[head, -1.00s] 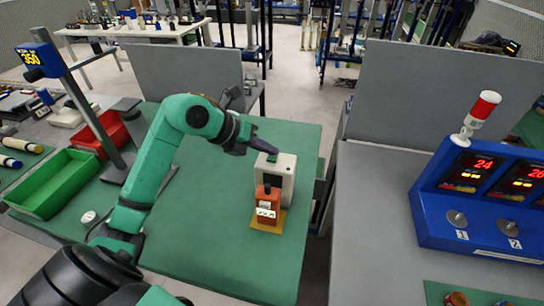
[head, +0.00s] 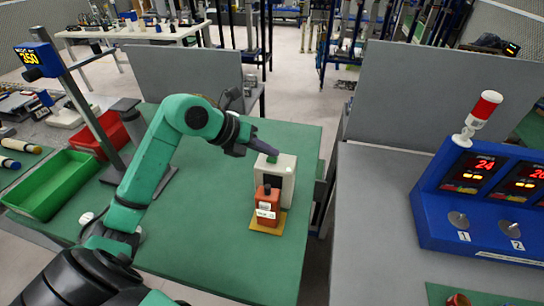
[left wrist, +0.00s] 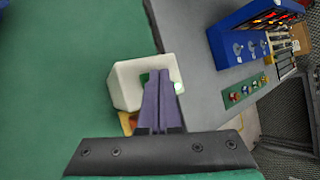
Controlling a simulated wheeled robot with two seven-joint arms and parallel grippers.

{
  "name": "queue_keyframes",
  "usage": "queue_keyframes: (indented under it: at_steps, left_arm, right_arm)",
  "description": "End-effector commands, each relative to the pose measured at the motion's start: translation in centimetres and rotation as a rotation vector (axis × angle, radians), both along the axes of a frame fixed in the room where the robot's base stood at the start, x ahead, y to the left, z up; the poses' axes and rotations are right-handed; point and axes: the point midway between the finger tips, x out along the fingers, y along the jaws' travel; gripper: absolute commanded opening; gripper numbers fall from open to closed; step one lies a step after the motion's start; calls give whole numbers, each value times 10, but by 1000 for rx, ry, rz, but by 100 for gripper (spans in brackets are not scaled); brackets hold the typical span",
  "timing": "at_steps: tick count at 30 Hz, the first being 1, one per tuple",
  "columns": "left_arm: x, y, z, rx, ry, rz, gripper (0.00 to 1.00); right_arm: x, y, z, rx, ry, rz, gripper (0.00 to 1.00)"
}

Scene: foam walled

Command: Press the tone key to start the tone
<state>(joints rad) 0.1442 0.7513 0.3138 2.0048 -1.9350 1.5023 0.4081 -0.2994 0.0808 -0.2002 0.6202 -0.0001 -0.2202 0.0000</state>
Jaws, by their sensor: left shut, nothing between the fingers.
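A white box (head: 287,163) stands near the right edge of the green table, with a small green key (head: 271,158) on its top. My left gripper (head: 274,152) is shut and empty, its dark purple fingertips pointing down at the key; I cannot tell whether they touch it. In the left wrist view the shut fingers (left wrist: 160,76) lie over the white box (left wrist: 128,86) and hide most of the key. A bright green glow (left wrist: 178,87) shows just right of the fingertips. My right gripper is not in view.
An orange device (head: 267,207) on a yellow pad (head: 257,227) stands directly in front of the box. A green tray (head: 50,186) and a red bin (head: 112,131) are at the left. A blue panel (head: 432,222) sits on the grey bench. The table's middle is clear.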

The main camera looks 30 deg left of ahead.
Motion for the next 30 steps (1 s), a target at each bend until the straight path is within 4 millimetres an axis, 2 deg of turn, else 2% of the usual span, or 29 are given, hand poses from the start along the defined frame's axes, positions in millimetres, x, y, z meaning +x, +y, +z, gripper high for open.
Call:
queue_keyframes:
  at_steps: [10,24,30]
  left_arm:
    - [0,0,8,0,0,0,0]
    - [0,0,64,1,-1,0,0]
    - [0,0,63,0,0,0,0]
  right_arm:
    - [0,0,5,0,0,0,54]
    - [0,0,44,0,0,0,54]
    - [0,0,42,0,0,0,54]
